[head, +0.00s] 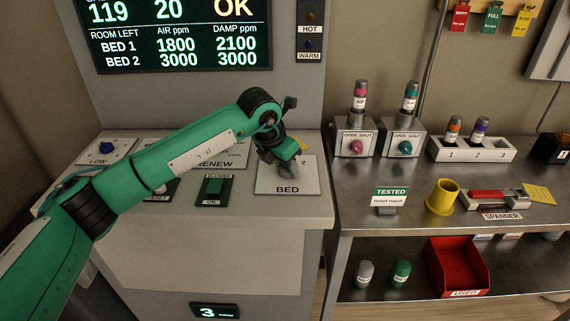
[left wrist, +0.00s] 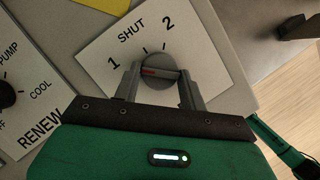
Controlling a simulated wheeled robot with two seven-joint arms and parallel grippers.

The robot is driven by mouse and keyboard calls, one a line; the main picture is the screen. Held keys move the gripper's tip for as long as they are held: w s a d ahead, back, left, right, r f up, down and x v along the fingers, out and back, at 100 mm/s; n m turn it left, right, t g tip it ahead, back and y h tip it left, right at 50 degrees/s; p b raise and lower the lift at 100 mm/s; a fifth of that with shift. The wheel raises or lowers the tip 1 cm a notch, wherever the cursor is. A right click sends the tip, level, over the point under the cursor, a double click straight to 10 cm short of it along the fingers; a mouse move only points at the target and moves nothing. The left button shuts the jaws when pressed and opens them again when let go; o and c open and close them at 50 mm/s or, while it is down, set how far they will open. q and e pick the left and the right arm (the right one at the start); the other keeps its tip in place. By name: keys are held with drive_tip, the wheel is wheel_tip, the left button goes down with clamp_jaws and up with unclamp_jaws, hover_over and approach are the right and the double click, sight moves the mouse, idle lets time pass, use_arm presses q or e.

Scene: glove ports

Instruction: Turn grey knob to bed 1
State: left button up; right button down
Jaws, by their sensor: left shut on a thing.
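The grey knob (left wrist: 157,74) sits on a white plate (left wrist: 98,46) marked 1, SHUT and 2. In the left wrist view, the red mark on the knob points left, roughly at the 1. My left gripper (left wrist: 160,88) has one finger on each side of the knob and is shut on it. In the head view, my left gripper (head: 283,158) is over the plate labelled BED (head: 289,187) and hides most of the knob.
Left of the BED plate are a green blower switch (head: 214,187), the RENEW plate (head: 222,160) and a LOW dial (head: 106,148). A screen (head: 170,35) reads BED 1 1800 and BED 2 3000. A steel bench (head: 410,215) with valves and tools stands at right.

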use_arm(q)
drive_tip(key=o, duration=1)
drive_tip(key=shift+c, duration=0.2)
drive_tip(key=shift+r, duration=0.1)
drive_tip(key=shift+r, duration=0.25)
drive_tip(key=b+v, duration=0.1)
drive_tip(key=v, duration=1.2)
drive_tip(key=shift+b, duration=0.4)
use_arm(e)
drive_tip(key=w+r, duration=0.1)
drive_tip(key=r, duration=0.1)
drive_tip(key=w+a+r, duration=0.1)
drive_tip(key=w, duration=0.1)
drive_tip(key=shift+w+a+r, duration=0.15)
drive_tip(key=shift+w+r, duration=0.05)
drive_tip(key=shift+r, duration=0.15)
use_arm(q)
drive_tip(key=shift+s+a, duration=0.15)
